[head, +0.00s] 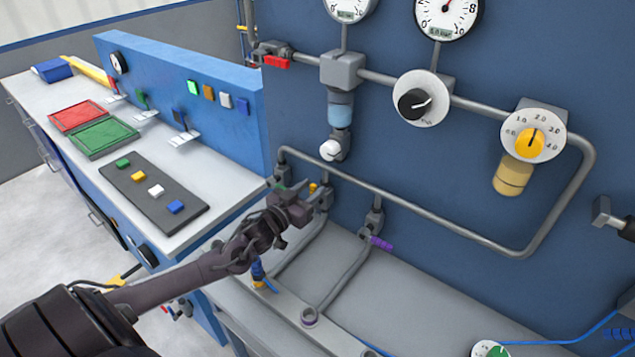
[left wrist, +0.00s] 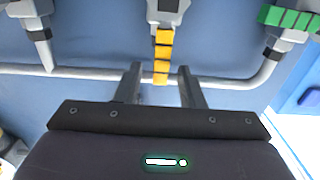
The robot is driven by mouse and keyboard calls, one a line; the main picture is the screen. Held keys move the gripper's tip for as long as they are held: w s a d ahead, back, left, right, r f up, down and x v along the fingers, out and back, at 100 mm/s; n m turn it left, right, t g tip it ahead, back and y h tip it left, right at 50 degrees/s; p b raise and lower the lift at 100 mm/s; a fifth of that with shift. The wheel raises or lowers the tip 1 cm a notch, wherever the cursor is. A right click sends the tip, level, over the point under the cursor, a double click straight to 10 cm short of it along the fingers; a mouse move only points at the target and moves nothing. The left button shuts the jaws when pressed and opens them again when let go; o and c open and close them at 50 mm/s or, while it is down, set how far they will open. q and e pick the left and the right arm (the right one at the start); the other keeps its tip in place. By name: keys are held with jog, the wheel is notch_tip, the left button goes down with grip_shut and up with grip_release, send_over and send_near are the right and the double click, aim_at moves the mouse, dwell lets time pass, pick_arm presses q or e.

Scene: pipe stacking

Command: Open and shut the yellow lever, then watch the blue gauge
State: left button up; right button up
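The yellow lever (left wrist: 162,58) hangs down from a grey valve in the left wrist view, its lower end between my left gripper's two fingers (left wrist: 162,88). The fingers are apart, with a gap on each side of the lever. In the head view my left gripper (head: 288,208) is at the lower pipe, and only a small bit of the yellow lever (head: 313,187) shows behind it. Two white-faced gauges, one at the top (head: 350,10) and one right of it (head: 448,14), are cut by the upper edge. I cannot tell which gauge is the blue one.
A green lever (left wrist: 288,18) is right of the yellow one in the left wrist view. A purple lever (head: 380,243) and a red lever (head: 276,62) show in the head view. Pipes run along the blue wall. A bench (head: 225,165) with trays stands at left.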

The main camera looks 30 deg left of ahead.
aim_at(312, 189)
pick_arm(q)
jog(key=shift+w+d, duration=0.15)
jog(key=shift+w, duration=1.55)
jog(key=shift+c, duration=0.2)
grip_shut()
